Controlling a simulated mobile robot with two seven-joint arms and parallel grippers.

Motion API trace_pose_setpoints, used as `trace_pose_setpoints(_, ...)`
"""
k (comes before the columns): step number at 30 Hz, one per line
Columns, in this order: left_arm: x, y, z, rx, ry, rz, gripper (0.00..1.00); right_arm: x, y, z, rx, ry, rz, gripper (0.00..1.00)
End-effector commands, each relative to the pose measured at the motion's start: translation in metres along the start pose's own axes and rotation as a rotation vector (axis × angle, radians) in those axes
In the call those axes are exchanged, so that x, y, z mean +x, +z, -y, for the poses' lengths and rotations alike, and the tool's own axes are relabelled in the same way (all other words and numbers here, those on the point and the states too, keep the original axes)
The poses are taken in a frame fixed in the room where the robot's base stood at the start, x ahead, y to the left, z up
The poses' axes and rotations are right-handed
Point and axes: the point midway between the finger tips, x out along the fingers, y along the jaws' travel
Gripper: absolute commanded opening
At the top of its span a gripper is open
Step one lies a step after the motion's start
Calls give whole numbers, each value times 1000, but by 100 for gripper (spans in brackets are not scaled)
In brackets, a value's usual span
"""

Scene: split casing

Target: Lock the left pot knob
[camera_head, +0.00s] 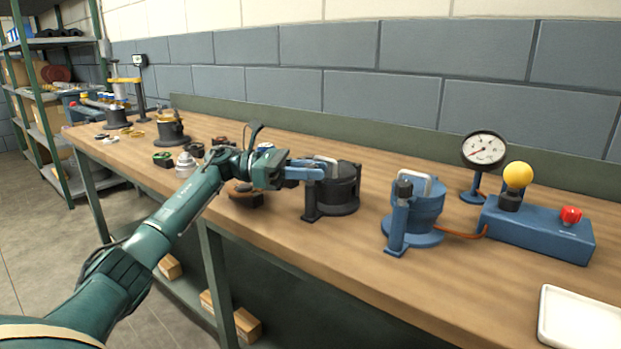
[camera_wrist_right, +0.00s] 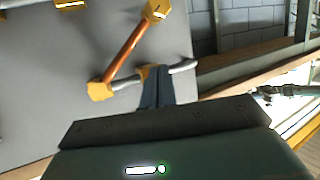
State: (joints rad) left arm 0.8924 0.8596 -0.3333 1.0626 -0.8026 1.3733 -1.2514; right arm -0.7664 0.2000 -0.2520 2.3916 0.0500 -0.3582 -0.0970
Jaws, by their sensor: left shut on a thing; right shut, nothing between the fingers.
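The left pot (camera_head: 345,192) is a black, round casing with a lid, a pale handle (camera_head: 326,160) and a dark post (camera_head: 311,202) at its front left. My left gripper (camera_head: 317,173) is at the top of this post, its blue fingers closed. They cover the knob, so its turn position is hidden. A blue pot (camera_head: 427,213) stands to the right, with its own black knob (camera_head: 403,189) on a blue post. My right gripper (camera_wrist_right: 157,86) shows only in the right wrist view; it is shut and empty.
Right of the blue pot are a gauge (camera_head: 484,150), a blue box (camera_head: 535,230) with a yellow ball and red button, and a white tray (camera_head: 580,320). Several small parts lie left of the black pot. An orange-brown bar (camera_wrist_right: 125,52) with yellow ends shows in the wrist view.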

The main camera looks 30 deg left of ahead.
Motion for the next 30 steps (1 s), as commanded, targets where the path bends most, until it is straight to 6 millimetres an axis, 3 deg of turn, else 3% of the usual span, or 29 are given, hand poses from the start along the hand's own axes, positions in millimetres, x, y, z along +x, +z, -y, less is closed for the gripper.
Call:
trace_pose_setpoints(16, 0, 0, 0, 1, -23, 0, 4, 2, 3, 1, -8, -3, 4, 0)
trace_pose_setpoints(17, 0, 0, 0, 1, -23, 1, 29, 2, 3, 1, -7, -3, 4, 0)
trace_pose_setpoints(18, 0, 0, 0, 1, -23, 1, 33, 2, 3, 1, -7, -3, 4, 0)
trace_pose_setpoints(26, 0, 0, 0, 1, -22, 0, 35, 2, 2, 1, -8, -3, 2, 0)
trace_pose_setpoints(30, -10, 0, -1, 0, -20, 0, 35, 3, 2, 1, -9, -3, 1, 0)
